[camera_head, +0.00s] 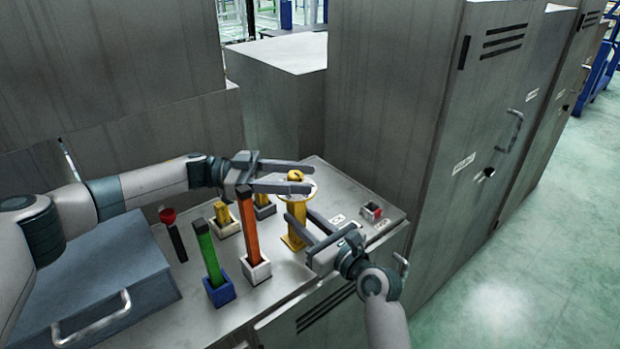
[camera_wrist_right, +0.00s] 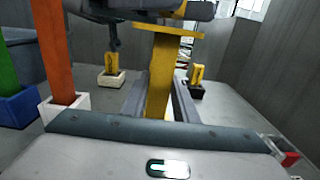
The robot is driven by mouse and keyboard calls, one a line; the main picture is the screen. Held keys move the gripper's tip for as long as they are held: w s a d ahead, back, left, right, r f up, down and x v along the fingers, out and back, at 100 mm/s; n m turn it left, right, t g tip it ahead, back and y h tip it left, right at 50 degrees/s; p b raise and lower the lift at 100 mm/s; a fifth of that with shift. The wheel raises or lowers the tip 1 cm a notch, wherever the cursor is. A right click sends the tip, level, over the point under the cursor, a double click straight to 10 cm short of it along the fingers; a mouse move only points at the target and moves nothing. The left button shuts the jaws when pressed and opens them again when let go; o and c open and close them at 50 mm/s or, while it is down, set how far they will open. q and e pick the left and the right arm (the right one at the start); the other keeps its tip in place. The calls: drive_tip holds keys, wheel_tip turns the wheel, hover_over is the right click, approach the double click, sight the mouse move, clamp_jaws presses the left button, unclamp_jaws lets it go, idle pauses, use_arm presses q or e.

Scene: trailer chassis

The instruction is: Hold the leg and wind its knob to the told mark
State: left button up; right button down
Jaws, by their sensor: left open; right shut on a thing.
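The leg (camera_head: 294,238) is a yellow upright post with a pale round disc (camera_head: 308,196) on top. Its yellow knob (camera_head: 295,175) sits above the disc. My right gripper (camera_head: 298,215) is shut on the leg's post below the disc. In the right wrist view the post (camera_wrist_right: 160,80) stands between the two fingers, under a yellow top plate (camera_wrist_right: 170,32). My left gripper (camera_head: 312,177) is open, with its fingers on either side of the knob; whether they touch it is unclear. Marks on the disc are too small to read.
Left of the leg stand an orange bar (camera_head: 250,232) in a white base and a green bar (camera_head: 208,252) in a blue base. Small yellow pieces (camera_head: 222,212) stand behind. Tall grey cabinets (camera_head: 390,110) rise behind.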

use_arm(q)
drive_tip(key=w+a, duration=0.1)
drive_tip(key=a, duration=0.7)
drive_tip(key=shift+w+a, duration=0.2)
drive_tip(key=shift+a, duration=0.15)
use_arm(e)
drive_tip(key=c, duration=1.1)
unclamp_jaws()
drive_tip(key=shift+p+v, duration=0.95)
drive_tip(key=shift+v, duration=0.5)
drive_tip(key=shift+p+v, duration=1.05)
drive_tip(key=shift+v, duration=1.45)
use_arm(q)
wheel_tip(320, 180, up, 4)
